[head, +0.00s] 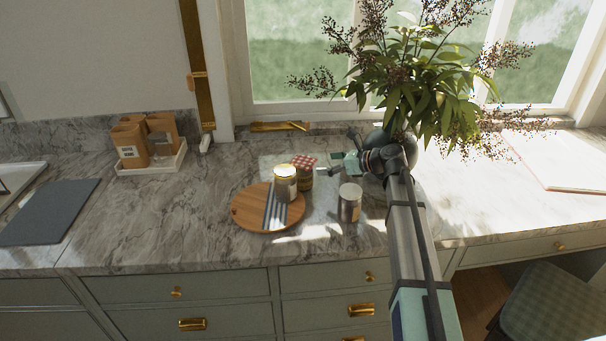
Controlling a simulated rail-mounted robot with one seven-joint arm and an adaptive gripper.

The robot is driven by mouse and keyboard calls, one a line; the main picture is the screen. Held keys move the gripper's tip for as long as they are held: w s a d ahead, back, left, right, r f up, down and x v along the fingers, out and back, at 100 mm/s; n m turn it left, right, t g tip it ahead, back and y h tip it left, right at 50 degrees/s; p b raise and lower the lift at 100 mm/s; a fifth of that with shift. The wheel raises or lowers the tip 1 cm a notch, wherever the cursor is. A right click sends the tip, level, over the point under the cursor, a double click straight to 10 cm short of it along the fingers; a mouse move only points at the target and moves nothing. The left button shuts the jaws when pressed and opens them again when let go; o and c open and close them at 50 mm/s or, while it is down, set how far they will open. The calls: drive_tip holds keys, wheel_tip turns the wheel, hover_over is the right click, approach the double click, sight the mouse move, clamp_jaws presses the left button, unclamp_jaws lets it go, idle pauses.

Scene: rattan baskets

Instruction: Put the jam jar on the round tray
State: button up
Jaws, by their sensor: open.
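The jam jar (305,181), with a red-and-white checked cover, stands upright near the far right edge of the round wooden tray (249,212). Its base is partly hidden, so I cannot tell if it touches the tray. A gold-topped jar (285,189) stands on the tray in front of the jam jar, over a striped cloth (273,212). My gripper (338,156) is open and empty just to the right of the jam jar, with its fingers towards it. It appears apart from the jar.
A silver-lidded can (349,203) stands right of the tray, close to my arm. A leafy plant in a dark vase (405,146) stands behind my arm. A white tray with brown bags (131,148) is at the back left.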

sight(311, 163)
drive_tip(key=p+x, duration=0.1)
drive_tip(key=x, duration=0.4)
drive_tip(key=shift+w+a+r+p, duration=0.1)
drive_tip(key=shift+w+a+p, duration=0.1)
drive_tip(key=shift+a+p, duration=0.1)
drive_tip(key=p+x, duration=0.1)
drive_tip(key=x, duration=0.2)
drive_tip(key=shift+w+a, duration=0.1)
drive_tip(key=shift+a, duration=0.05)
drive_tip(key=shift+a+f, duration=0.25)
drive_tip(key=shift+f, duration=0.05)
clamp_jaws()
drive_tip(key=shift+r, duration=0.1)
